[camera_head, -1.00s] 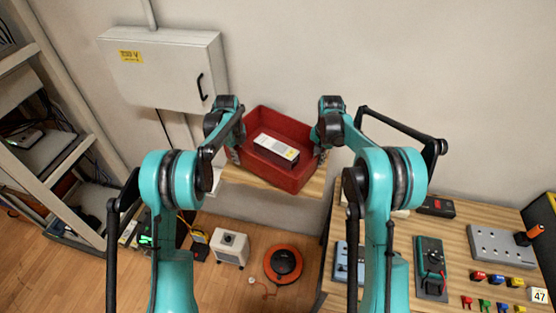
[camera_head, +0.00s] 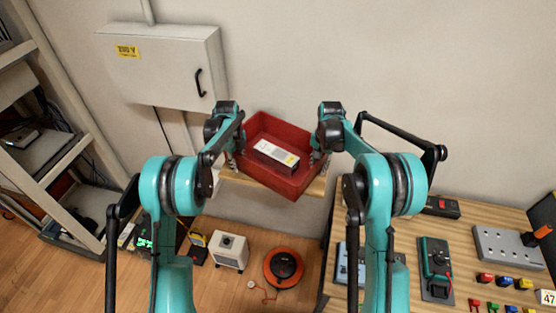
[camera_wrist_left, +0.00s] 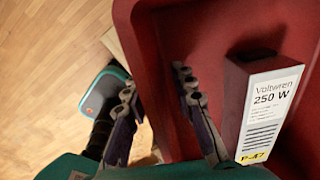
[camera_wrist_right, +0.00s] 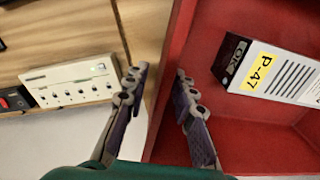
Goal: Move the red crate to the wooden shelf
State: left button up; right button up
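The red crate (camera_head: 298,185) sits upright at the wooden shelf (camera_head: 225,177) on the back wall; its underside is hidden. A grey-and-white boxed unit (camera_head: 276,153) lies inside. My left gripper (camera_head: 235,165) straddles the crate's left wall. In the left wrist view, its fingers (camera_wrist_left: 156,88) stand apart, one outside and one inside the red rim (camera_wrist_left: 126,30). My right gripper (camera_head: 319,162) straddles the right wall. In the right wrist view, its fingers (camera_wrist_right: 158,82) are apart around the rim (camera_wrist_right: 185,25), with a gap on the outer side.
A grey wall cabinet (camera_head: 165,65) is above left. A wooden workbench (camera_head: 465,235) with meters and connectors stands at right. An orange cable reel (camera_head: 283,268) and white box (camera_head: 229,250) are on the floor. A metal rack (camera_head: 60,160) is at left.

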pick_arm(q)
jog(key=shift+r, duration=0.1)
pick_arm(e)
jog(key=shift+r, duration=0.3)
pick_arm(q)
notch_tip(320, 180, up, 12)
jog(key=shift+s+a, duration=0.15)
jog(key=shift+s, duration=0.05)
pick_arm(e)
notch_tip(320, 180, up, 12)
jog(key=shift+s+d+f, duration=0.15)
jog(key=shift+f, duration=0.1)
dwell(0.4)
